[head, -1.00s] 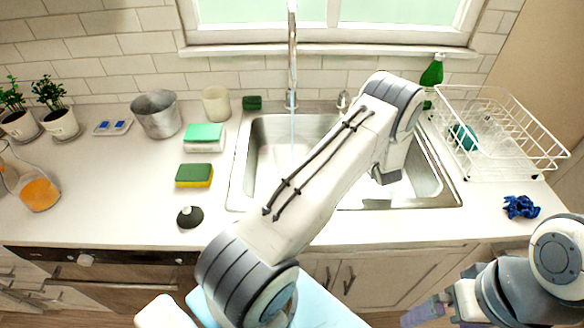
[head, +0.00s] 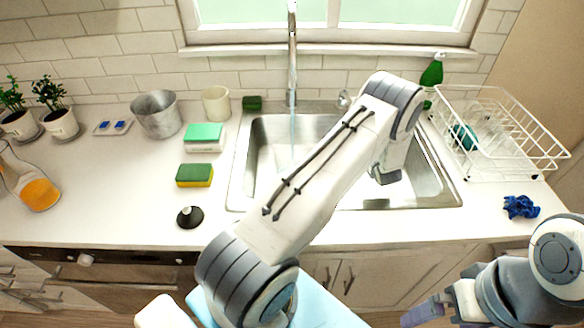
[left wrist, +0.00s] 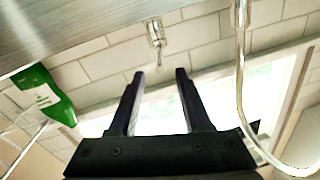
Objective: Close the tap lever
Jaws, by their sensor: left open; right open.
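The metal tap (head: 292,60) stands behind the sink, with a bluish stream of water below its spout. The small tap lever (head: 344,99) is on the counter right of the tap, partly beside my left arm. In the left wrist view the lever (left wrist: 157,40) appears beyond the fingertips of my left gripper (left wrist: 159,74), which is open, empty and apart from it. The tap's tube (left wrist: 240,70) is to the right there. In the head view my left arm hides the left fingers. My right gripper (head: 428,311) is open at the lower right, away from the sink.
The sink (head: 262,135) lies under my left arm. Sponges (head: 194,175), a black-knobbed item (head: 190,217) and a metal pot (head: 157,115) are left.

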